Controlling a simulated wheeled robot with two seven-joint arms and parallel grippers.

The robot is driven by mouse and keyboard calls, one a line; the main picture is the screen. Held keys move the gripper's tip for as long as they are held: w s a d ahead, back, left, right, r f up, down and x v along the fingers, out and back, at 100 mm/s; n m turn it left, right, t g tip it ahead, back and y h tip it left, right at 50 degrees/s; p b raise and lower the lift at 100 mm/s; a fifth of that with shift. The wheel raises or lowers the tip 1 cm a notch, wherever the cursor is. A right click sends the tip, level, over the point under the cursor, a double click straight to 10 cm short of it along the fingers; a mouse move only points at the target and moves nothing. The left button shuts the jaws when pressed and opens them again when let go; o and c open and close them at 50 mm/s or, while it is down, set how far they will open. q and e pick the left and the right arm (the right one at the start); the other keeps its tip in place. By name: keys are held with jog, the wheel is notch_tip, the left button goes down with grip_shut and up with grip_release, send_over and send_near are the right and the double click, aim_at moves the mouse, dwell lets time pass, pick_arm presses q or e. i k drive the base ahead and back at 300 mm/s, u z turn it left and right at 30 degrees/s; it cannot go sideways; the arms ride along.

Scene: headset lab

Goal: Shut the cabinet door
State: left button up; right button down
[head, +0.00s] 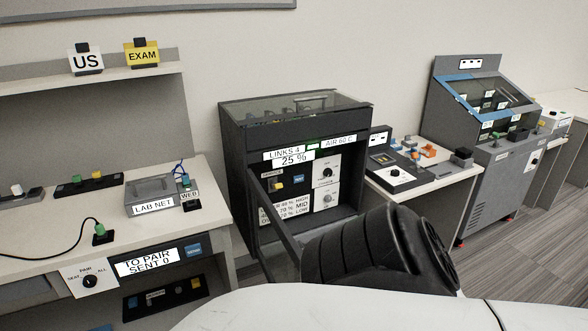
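The black cabinet (237,135) stands in the middle of the head view, with a glass-topped upper part and labels on its front. Its door (276,228) is open and swung out toward me from the left side of the front. I see the door at a steep angle, as a dark frame around a pane. A thick black link of my arm covers the lower right of the cabinet and meets the door's near edge in the picture; I cannot tell whether they touch. Neither gripper's fingers show.
Left is a white bench with a LAB NET box (152,195) and a dial panel (91,281). Right of the cabinet is a small table with a dial unit (397,173), then a grey console (490,165). Carpet floor (505,255) is clear at the lower right.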

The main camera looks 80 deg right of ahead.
aim_at(255, 189)
jog(key=z, duration=2.3)
jog(key=i, duration=0.5)
jog(key=k, duration=0.5)
jog(key=z, duration=1.5)
jog(key=k, duration=1)
jog(key=u, duration=1.3)
jog(key=i, duration=0.5)
